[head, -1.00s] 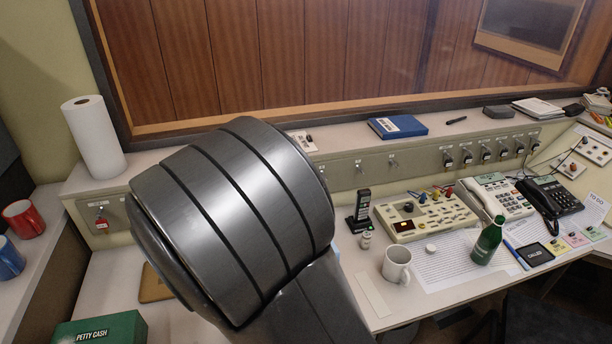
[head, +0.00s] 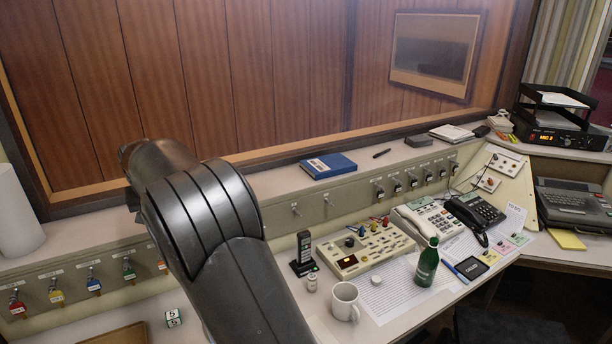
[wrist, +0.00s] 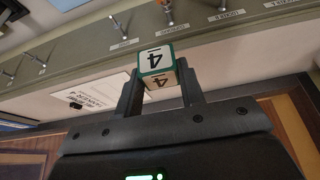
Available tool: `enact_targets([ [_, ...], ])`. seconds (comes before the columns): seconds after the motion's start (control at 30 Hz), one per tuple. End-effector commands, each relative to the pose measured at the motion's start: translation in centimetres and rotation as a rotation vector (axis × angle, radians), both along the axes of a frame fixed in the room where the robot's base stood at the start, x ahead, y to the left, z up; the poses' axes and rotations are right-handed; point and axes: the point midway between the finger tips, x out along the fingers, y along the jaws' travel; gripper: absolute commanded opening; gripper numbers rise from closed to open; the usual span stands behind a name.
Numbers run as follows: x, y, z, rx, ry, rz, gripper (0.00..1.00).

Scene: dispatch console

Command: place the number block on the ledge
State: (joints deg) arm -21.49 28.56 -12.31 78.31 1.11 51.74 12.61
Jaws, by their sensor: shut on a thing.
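In the wrist view my gripper (wrist: 160,82) is shut on a number block (wrist: 155,60), a small cube with green edges and a black 4 on its pale faces. The pale ledge (wrist: 50,108) lies behind the fingers there; I cannot tell whether the block touches it. In the head view the ledge (head: 276,178) runs under the wood-framed window, above the switch panel. My arm hides the gripper and held block there.
A blue book (head: 328,166) lies on the ledge right of my arm. A paper roll (head: 17,212) stands at the left. A printed card (wrist: 95,92) lies on the ledge near my fingers. A mug (head: 344,302) and green bottle (head: 427,264) stand on the desk.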

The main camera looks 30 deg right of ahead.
Motion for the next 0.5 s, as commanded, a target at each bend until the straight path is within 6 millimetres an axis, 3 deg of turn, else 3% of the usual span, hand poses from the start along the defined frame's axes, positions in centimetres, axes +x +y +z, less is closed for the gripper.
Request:
enact_targets([
  [0.2, 3.1, -4.0, 4.6, 0.0, -0.003, 0.012, 0.14],
  [0.5, 4.0, -5.7, 6.6, 0.0, -0.001, 0.022, 0.14],
])
